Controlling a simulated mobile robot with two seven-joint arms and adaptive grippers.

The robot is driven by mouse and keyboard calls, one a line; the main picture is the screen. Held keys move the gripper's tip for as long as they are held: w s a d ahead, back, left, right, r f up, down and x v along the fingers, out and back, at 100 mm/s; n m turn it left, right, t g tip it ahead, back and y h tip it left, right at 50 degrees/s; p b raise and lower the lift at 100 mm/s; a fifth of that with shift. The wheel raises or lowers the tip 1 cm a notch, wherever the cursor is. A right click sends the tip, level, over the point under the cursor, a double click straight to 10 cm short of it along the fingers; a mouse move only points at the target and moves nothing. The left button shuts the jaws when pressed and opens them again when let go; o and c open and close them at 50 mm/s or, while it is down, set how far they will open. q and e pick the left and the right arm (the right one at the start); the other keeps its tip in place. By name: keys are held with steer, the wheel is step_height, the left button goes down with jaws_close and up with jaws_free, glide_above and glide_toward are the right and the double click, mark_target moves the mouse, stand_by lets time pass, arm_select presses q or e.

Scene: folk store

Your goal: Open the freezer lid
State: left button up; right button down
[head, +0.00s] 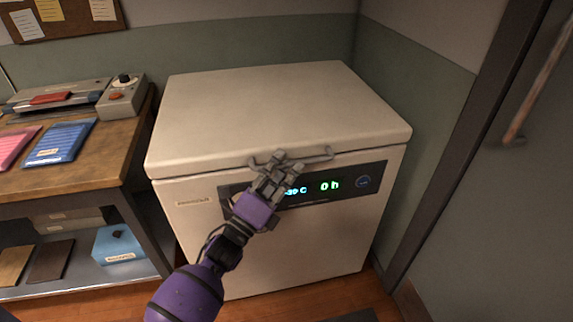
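A white chest freezer (330,235) stands against the back wall, with a dark display panel (330,187) on its upper front. Its lid (280,100) lies flat and closed on the body. A thin bar handle (318,157) runs along the lid's front edge. My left gripper (279,160) is at the middle of this handle, its fingers overlapping the bar in the head view. I cannot tell whether the fingers are closed around the bar or only in front of it. The gripper and forearm hide part of the handle and panel. My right gripper is not in view.
A wooden bench (100,150) stands close to the freezer's left, holding a blue packet (60,142) and a grey device (122,97). A blue box (119,245) sits on its lower shelf. A grey door (505,200) is on the right.

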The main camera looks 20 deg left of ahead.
arm_select(q)
steer(key=shift+w+d+r, duration=0.15)
steer(key=shift+w+r, duration=0.05)
steer(key=shift+w, duration=0.3)
steer(key=shift+c, duration=0.2)
jaws_close()
